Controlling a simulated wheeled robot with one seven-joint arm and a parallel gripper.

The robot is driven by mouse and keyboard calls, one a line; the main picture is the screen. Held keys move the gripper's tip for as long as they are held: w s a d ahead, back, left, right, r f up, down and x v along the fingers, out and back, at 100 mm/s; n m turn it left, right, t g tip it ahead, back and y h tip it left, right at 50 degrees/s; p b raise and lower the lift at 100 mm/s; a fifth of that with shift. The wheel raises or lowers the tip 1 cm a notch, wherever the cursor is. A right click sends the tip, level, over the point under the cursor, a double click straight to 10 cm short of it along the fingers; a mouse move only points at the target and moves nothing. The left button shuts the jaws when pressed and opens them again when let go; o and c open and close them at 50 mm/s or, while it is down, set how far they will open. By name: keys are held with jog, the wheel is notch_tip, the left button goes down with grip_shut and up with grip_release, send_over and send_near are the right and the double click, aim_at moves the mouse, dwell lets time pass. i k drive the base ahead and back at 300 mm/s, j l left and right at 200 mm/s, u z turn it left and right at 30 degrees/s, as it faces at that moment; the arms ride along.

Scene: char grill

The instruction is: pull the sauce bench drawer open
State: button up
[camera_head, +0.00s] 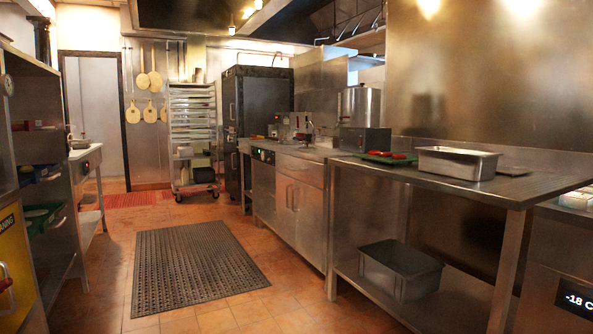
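No part of my gripper shows in the head view. No drawer can be clearly made out as the sauce bench drawer. A steel bench (304,168) with cupboard doors and upright handles stands right of the middle, against the right side. A steel table (437,178) stands nearer on the right, with a steel pan (458,163) and a green tray (377,160) with red items on top. A grey lidded bin (399,270) sits on its lower shelf.
A black floor mat (197,262) lies flat in the open aisle. A wheeled tray rack (193,140) and a dark tall cabinet (262,105) stand at the back. Shelving (38,70) lines the near left.

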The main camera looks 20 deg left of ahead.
aim_at(314, 173)
jog(key=i+j, duration=0.3)
jog(key=j, duration=0.15)
jog(key=i+j, duration=0.35)
jog(key=j, duration=0.15)
jog(key=i+j, duration=0.3)
jog(key=j, duration=0.15)
jog(key=i+j, duration=0.65)
jog(key=j, duration=0.3)
jog(key=i+j, duration=0.65)
jog(key=j, duration=0.25)
jog(key=z, duration=0.05)
